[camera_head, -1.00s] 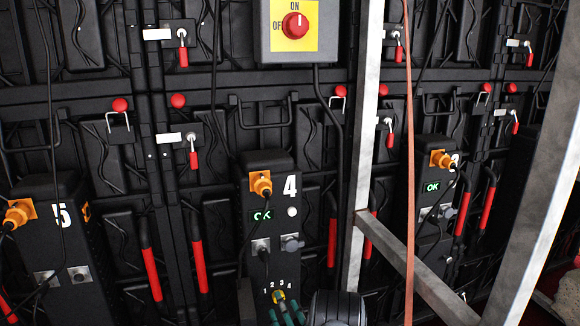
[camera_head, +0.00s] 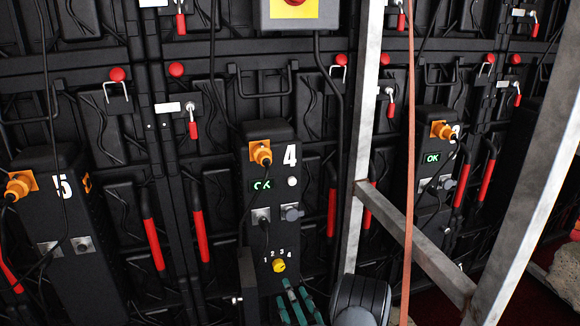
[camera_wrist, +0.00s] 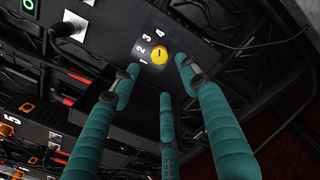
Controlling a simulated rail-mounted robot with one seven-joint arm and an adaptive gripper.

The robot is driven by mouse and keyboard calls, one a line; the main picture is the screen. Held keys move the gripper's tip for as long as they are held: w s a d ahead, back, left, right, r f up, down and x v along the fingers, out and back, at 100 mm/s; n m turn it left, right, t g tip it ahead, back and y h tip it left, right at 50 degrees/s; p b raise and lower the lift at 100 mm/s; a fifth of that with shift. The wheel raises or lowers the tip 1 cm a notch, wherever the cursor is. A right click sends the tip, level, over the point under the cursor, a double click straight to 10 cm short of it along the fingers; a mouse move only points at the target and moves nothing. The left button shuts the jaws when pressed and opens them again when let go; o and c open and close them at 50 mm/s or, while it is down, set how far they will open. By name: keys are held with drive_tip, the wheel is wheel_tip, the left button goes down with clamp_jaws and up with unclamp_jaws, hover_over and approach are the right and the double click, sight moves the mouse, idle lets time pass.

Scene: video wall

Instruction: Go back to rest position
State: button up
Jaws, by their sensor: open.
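My gripper (camera_head: 296,291) shows at the bottom middle of the head view, with teal fingers below and right of the yellow knob (camera_head: 279,265). The knob sits on the front of the black box marked 4 (camera_head: 270,222), under the digits 1 to 4. In the wrist view, my gripper (camera_wrist: 157,72) has its teal fingers spread apart with nothing between them. The yellow knob (camera_wrist: 159,57) lies beyond the fingertips there and appears free of them. The knob's exact setting is too small to tell.
Box 4 has a green OK display (camera_head: 262,185) and an orange plug (camera_head: 260,153). Box 5 (camera_head: 65,200) stands left. A grey metal post (camera_head: 365,110) with a diagonal brace (camera_head: 420,245) and a hanging orange strap (camera_head: 409,150) stand right. Red handles (camera_head: 151,245) line the wall.

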sight(280, 270)
drive_tip(key=x, duration=0.9)
drive_tip(key=shift+w+f+n+b, duration=0.2)
drive_tip(key=shift+f+n+b, duration=0.1)
drive_tip(key=shift+b, duration=0.25)
drive_tip(key=n+b, duration=0.4)
drive_tip(key=n, duration=0.2)
drive_tip(key=shift+s+r+n, duration=0.1)
drive_tip(key=shift+n, duration=0.2)
drive_tip(key=s+d+n+p, duration=0.1)
drive_tip(key=s+d+p, duration=0.1)
drive_tip(key=s, duration=0.7)
drive_tip(key=shift+s+d+r, duration=0.2)
drive_tip(key=shift+s+d, duration=0.2)
drive_tip(key=shift+d, duration=0.25)
drive_tip(key=shift+f, duration=0.1)
